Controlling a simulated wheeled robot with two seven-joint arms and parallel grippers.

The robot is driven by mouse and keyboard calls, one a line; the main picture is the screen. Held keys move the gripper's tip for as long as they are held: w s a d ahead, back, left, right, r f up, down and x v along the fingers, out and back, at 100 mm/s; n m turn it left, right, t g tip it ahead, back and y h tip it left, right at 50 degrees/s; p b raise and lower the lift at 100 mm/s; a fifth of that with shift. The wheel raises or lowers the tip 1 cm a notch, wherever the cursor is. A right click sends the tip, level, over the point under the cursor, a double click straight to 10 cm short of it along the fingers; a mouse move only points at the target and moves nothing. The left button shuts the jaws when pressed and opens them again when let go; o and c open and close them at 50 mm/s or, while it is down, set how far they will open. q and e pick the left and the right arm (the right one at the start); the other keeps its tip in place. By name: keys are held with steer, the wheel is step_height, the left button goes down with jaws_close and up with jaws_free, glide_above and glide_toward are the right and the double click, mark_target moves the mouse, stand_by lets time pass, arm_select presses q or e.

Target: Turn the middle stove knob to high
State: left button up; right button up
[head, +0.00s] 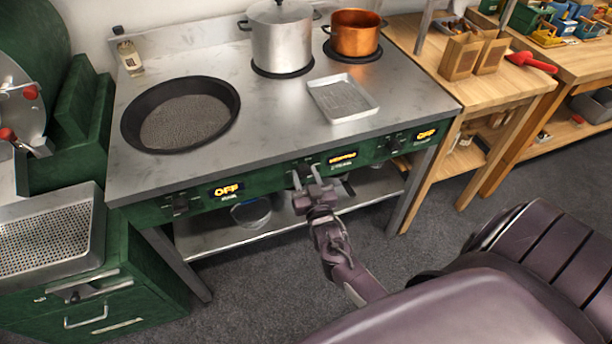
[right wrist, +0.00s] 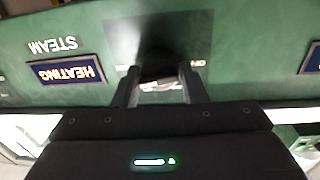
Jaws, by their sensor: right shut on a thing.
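The middle stove knob (right wrist: 158,68) is dark and sits on the green front panel (right wrist: 235,45). My right gripper (head: 304,177) is at the panel and shut on this knob, with one finger on each side of it in the right wrist view (right wrist: 158,82). The display (head: 342,159) beside the knob is lit and reads HEATING, with STEAM lettered by it in the wrist view (right wrist: 66,72). The fingers hide part of the knob and its markings, so its exact angle cannot be told. My left gripper is out of view.
The left knob (head: 178,204) and right knob (head: 397,143) each have a display reading OFF. On the stove top stand a black pan (head: 130,121), a steel pot (head: 282,45), a copper pot (head: 354,38) and a metal tray (head: 343,97). A lower shelf (head: 215,243) runs underneath.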

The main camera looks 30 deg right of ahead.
steer(key=shift+a+f+m, duration=0.1)
steer(key=shift+f+m, duration=0.05)
steer(key=shift+m, duration=0.75)
steer(key=o, duration=0.9)
steer(key=shift+o, duration=0.2)
steer(key=v, duration=0.8)
steer(key=shift+w, duration=0.1)
